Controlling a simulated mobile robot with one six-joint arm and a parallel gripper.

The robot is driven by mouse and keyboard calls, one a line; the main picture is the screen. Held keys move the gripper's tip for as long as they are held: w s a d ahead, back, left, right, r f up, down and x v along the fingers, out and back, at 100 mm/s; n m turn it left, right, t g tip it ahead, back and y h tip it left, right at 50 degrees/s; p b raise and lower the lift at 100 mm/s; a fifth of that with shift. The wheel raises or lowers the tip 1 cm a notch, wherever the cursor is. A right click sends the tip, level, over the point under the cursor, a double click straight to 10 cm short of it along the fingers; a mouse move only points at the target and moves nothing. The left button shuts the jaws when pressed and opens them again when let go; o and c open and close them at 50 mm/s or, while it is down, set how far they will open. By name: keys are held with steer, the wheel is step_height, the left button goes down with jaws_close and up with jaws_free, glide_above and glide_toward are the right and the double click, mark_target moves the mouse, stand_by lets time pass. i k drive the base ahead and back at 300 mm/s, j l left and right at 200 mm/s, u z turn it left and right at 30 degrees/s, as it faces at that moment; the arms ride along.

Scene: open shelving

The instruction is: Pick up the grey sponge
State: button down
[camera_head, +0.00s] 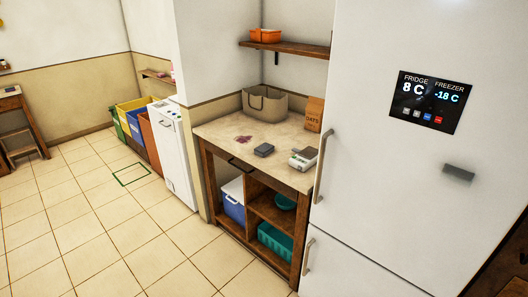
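A small dark grey block (264,150), which looks like the grey sponge, lies flat on the pale top of the wooden shelving unit (218,129). A purple-red stain or flat patch (243,139) is on the same top, to the left of the block. The block stands clear of the things around it, with nothing touching it. My gripper is not in view.
A white device like a scale (303,158) sits right of the block, with an oats bag (314,114) and beige basket (265,104) behind. The white fridge (400,200) stands close on the right. Tiled floor (110,240) is free in front.

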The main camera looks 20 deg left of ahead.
mark_target(263, 150)
steer(key=i+j, duration=0.3)
steer(key=i+j+z, duration=0.15)
steer(key=i+j, duration=0.4)
steer(key=j, duration=0.15)
steer(key=i+j+z, duration=0.1)
steer(key=i+j, duration=0.2)
steer(key=i+j+z, duration=0.1)
steer(key=i+j, duration=0.15)
steer(key=j, duration=0.15)
steer(key=i+j, duration=0.25)
steer(key=j, duration=0.15)
steer(key=i+j+z, duration=0.1)
steer(key=i+j, duration=0.15)
steer(key=j, duration=0.15)
steer(key=i+j+z, duration=0.1)
steer(key=i+j, duration=0.15)
steer(key=j, duration=0.15)
